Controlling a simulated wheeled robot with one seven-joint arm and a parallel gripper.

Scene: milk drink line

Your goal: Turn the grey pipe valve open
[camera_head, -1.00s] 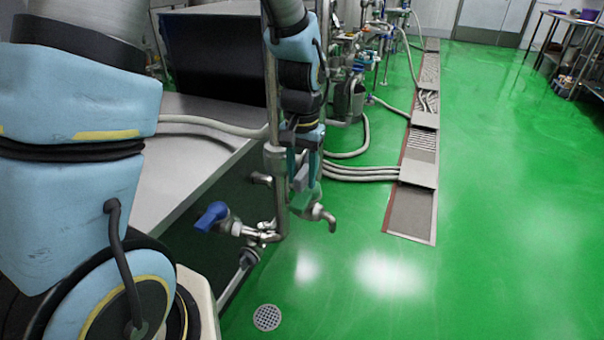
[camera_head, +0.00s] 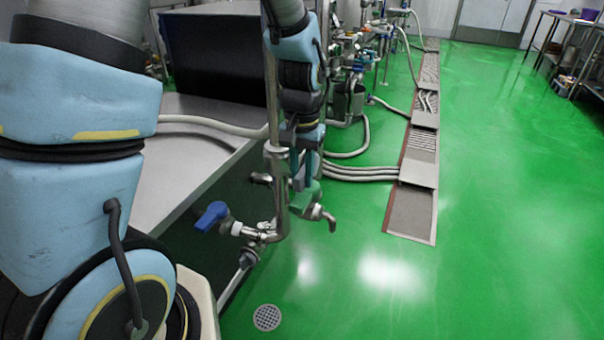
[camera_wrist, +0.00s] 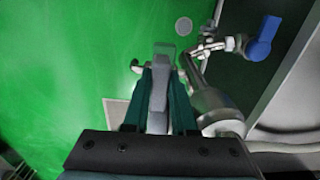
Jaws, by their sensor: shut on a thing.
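The grey pipe valve's lever handle (camera_wrist: 159,95) lies between the two teal fingers of my gripper (camera_wrist: 162,100) in the wrist view, and the fingers are shut on it. In the head view my gripper (camera_head: 303,180) hangs beside the upright steel pipe (camera_head: 277,190). There the fingers and the pipe hide most of the handle, so its exact angle cannot be told. A curved steel spout (camera_head: 324,214) sticks out just below and right of the fingers.
A blue-handled valve (camera_head: 212,215) sits on the left branch of the pipework, close to the pipe; it also shows in the wrist view (camera_wrist: 263,38). A steel table (camera_head: 190,145) stands behind.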

